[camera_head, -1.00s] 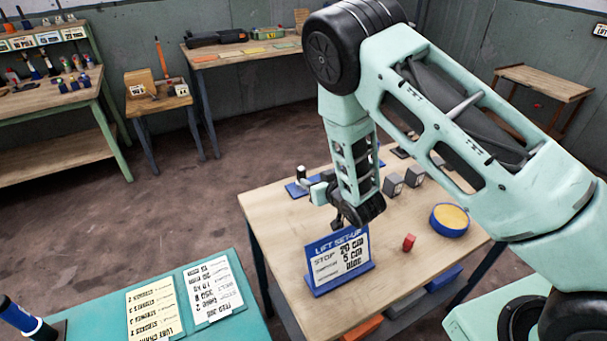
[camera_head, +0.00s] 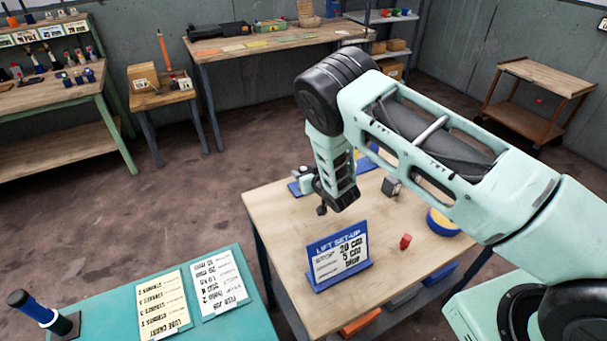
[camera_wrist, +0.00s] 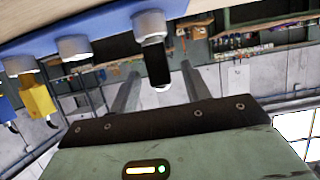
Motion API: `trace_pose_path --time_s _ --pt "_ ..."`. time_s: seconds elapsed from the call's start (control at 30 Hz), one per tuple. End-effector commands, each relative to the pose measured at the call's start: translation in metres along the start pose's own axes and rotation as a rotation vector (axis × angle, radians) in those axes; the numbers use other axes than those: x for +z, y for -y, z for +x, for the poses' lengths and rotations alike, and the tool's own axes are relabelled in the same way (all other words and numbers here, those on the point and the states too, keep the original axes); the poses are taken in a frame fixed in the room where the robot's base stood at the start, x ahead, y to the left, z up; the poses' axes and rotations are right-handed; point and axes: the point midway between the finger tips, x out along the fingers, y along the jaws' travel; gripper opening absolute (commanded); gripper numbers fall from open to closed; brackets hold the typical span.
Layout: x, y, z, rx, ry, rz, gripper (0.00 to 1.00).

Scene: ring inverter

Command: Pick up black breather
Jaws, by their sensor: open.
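A black breather (camera_wrist: 156,62), a dark cylinder on a grey-white collar, stands on a blue holder (camera_wrist: 105,28), which appears upside down in the wrist view. The open fingers of my gripper (camera_wrist: 160,72) point toward it, and it appears in the gap between the fingertips. I cannot tell how deep it lies between them, and no contact is visible. In the head view my gripper (camera_head: 304,178) is low over the far left part of the wooden table (camera_head: 285,245), at the blue holder (camera_head: 293,188). There my arm and gripper hide the breather.
A lift set-up sign (camera_head: 340,258), a red piece (camera_head: 405,242), a blue-and-yellow round item (camera_head: 442,222) and a grey block (camera_head: 391,187) stand on the table.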

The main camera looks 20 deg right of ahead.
Motion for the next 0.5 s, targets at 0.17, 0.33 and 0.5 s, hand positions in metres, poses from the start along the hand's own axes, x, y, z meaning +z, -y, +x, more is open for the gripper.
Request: trace_pose_path --time_s 0.17,0.33,0.5 --pt "0.0001 0.0000 0.0000 0.000 0.000 0.000 0.39" --pt "0.0000 0.0002 -0.0001 0.000 -0.001 0.000 0.00" --pt "-0.0004 0.0002 -0.0001 -0.001 -0.001 0.000 0.00"
